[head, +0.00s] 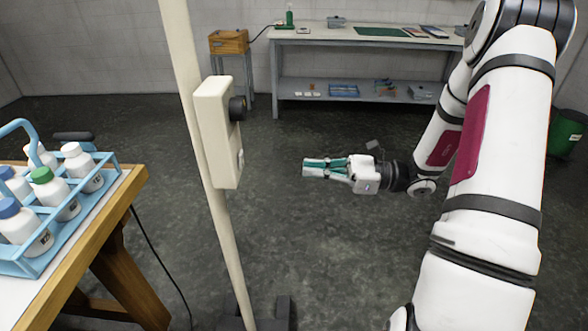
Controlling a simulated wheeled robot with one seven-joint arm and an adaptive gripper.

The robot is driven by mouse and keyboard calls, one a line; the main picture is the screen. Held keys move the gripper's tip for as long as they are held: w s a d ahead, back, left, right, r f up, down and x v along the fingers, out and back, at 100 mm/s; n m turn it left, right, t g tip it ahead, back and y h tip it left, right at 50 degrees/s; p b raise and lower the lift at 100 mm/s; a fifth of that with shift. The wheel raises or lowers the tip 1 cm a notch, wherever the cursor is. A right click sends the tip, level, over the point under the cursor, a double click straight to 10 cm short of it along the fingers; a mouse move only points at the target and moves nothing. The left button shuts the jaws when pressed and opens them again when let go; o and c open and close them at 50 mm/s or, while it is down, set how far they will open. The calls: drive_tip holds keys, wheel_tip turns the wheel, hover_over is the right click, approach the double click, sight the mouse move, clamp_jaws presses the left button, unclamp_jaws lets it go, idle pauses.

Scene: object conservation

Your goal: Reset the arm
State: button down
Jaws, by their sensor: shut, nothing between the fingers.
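My arm (490,170) comes in from the right side, bends at the elbow near the top right and reaches down toward the middle. My gripper (308,168) hangs over open dark floor and points left. Its teal-lined fingers are shut with nothing between them. It touches nothing that I can see. It is apart from the pole and from the table at the left.
A cream pole (228,240) with a box (216,130) stands left of my gripper. At the left, a wooden-edged table (135,185) bears a blue rack (108,178) of white bottles. A grey workbench (365,42), wooden box (228,41) and green bin (566,133) stand farther back.

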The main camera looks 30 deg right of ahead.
drive_tip(key=shift+s+d, duration=0.25)
drive_tip(key=shift+d, duration=0.1)
idle(0.3)
drive_tip(key=s+a+r+n+g+h, duration=0.5)
drive_tip(key=s+a+n+g, duration=0.5)
drive_tip(key=a+n, duration=0.15)
drive_tip(key=s+d+r+n+t+h, duration=0.1)
drive_tip(key=s+r+n+t+h, duration=0.4)
drive_tip(key=s+r+n+h, duration=0.2)
drive_tip(key=shift+s+d+r+n+t+h, duration=0.25)
drive_tip(key=shift+s+n+h, duration=1.05)
drive_tip(key=shift+n+h, duration=1.15)
drive_tip(key=shift+f+y, duration=0.1)
drive_tip(key=shift+y, duration=0.15)
